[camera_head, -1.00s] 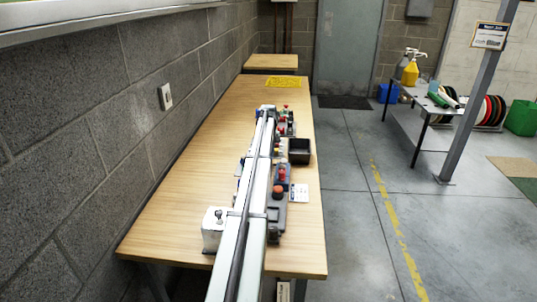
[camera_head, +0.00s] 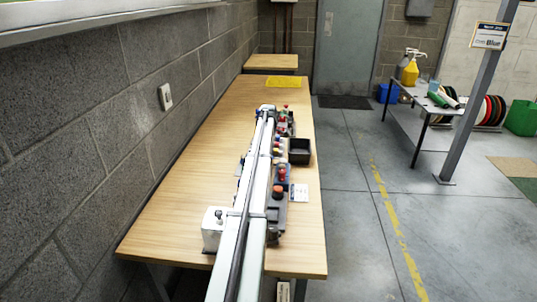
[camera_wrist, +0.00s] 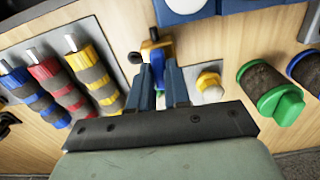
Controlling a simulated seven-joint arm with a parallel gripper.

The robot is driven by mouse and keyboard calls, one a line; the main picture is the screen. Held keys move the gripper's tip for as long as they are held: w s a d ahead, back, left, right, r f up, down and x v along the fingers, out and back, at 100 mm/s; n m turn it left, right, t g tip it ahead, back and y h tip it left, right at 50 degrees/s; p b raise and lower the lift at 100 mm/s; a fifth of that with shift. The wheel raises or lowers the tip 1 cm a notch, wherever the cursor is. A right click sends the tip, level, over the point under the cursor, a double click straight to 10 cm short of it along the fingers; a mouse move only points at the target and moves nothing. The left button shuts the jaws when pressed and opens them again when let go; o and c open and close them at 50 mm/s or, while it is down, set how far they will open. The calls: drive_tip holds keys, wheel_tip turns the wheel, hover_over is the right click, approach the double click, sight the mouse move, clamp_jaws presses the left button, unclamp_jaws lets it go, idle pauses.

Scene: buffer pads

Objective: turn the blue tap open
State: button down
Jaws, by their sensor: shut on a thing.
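In the wrist view, the blue tap (camera_wrist: 154,48) stands near the top middle, on the wood-coloured surface. Its blue handle sits at the fingertips, with a small yellow part at its top end. My gripper (camera_wrist: 158,76) has its two blue-grey fingers on either side of the handle and is shut on it. The lower part of the handle is partly hidden between the fingers. How far the tap is turned I cannot tell. In the head view my own arm covers the gripper and the tap.
Banded blue, red and yellow cylinders (camera_wrist: 93,75) stand left of my gripper. A yellow knob (camera_wrist: 208,81) is close on its right, then a green knob (camera_wrist: 272,95). In the head view, a black bin (camera_head: 299,151) and red-topped controls (camera_head: 282,173) line the wooden table (camera_head: 180,185).

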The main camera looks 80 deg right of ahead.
drive_tip(key=shift+n, duration=0.4)
drive_tip(key=c, duration=1.1)
unclamp_jaws()
wheel_tip(320, 180, up, 14)
drive_tip(key=shift+f, duration=0.1)
idle(0.3)
